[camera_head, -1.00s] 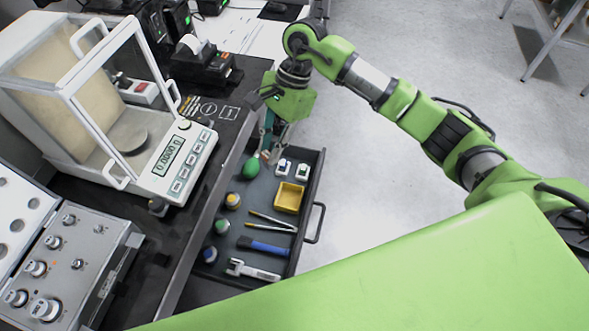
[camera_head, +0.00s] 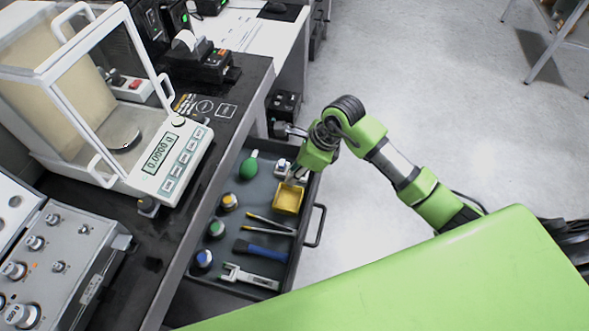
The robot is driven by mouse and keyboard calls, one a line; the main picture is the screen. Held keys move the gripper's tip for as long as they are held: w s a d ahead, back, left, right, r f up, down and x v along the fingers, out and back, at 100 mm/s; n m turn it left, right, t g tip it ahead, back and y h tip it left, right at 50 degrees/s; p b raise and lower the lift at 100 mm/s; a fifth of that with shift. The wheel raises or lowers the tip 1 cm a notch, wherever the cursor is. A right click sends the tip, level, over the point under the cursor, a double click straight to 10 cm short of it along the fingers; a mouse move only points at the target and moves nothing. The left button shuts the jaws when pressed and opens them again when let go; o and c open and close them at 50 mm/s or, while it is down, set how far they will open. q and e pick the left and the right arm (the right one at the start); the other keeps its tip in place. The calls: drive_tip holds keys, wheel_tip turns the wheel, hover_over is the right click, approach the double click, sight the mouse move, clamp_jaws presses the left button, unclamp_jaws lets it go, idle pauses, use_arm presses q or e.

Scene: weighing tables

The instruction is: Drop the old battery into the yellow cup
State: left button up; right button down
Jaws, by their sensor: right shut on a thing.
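The yellow cup (camera_head: 293,190), a small square open container, stands in the dark open drawer near its right side. My right gripper (camera_head: 291,180) points down just over the far edge of the yellow cup. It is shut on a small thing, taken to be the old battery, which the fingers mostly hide. I cannot tell its height above the rim. My left gripper is not in view.
The drawer (camera_head: 222,270) also holds a green bulb (camera_head: 248,168), several coloured-cap jars, tweezers (camera_head: 268,222), a blue-handled tool (camera_head: 260,250) and a grey tool (camera_head: 250,277). A small white item (camera_head: 282,165) lies beside the gripper. A balance (camera_head: 165,165) stands left on the table.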

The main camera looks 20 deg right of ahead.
wheel_tip(320, 180, down, 2)
drive_tip(key=shift+f+b, duration=0.25)
drive_tip(key=shift+b, duration=0.3)
drive_tip(key=c, duration=1.8)
unclamp_jaws()
drive_tip(key=v, duration=1.2)
drive_tip(key=shift+d, duration=0.1)
